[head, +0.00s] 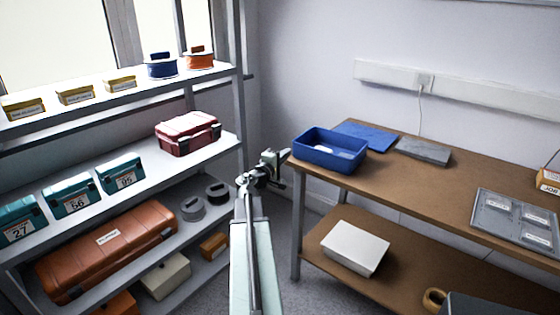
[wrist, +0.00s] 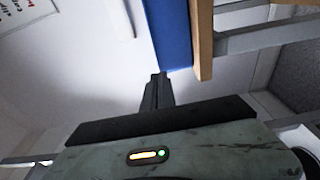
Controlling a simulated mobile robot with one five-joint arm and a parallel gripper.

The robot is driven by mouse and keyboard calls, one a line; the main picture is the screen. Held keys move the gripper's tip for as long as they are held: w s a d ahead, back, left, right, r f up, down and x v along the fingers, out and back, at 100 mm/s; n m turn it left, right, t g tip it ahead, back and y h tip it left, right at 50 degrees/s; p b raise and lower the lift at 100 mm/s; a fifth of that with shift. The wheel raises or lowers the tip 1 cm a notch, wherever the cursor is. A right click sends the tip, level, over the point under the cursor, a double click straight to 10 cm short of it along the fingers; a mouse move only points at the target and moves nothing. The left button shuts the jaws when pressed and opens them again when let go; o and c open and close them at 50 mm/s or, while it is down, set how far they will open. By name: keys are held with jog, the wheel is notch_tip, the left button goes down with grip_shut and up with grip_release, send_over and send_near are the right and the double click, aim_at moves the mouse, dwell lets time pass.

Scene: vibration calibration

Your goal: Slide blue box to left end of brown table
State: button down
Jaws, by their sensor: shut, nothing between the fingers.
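The blue box (head: 330,150) is an open-topped bin at the left end of the brown table (head: 410,178), close to its front left corner. Small pale items lie inside it. My gripper (head: 287,154) is shut and empty at the left of the box, close to its left wall; I cannot tell whether they touch. In the wrist view my shut fingers (wrist: 158,80) point toward the blue box side (wrist: 170,35), which lies along the brown table edge (wrist: 203,40).
A blue mat (head: 366,136) and a grey slab (head: 423,151) lie behind and right of the box. A grey tray (head: 515,220) is farther right. A white box (head: 355,247) sits on the lower shelf. A loaded shelf rack (head: 238,110) stands at left.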

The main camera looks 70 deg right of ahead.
aim_at(307, 147)
jog(key=d, duration=0.4)
jog(key=shift+s, duration=0.3)
jog(key=shift+s+d, duration=0.3)
jog(key=shift+s, duration=0.25)
jog(key=shift+s+d, duration=0.25)
jog(key=shift+s, duration=0.25)
jog(key=shift+s+d, duration=0.25)
jog(key=shift+s, duration=0.1)
jog(key=shift+s+d, duration=0.8)
jog(key=shift+s, duration=0.2)
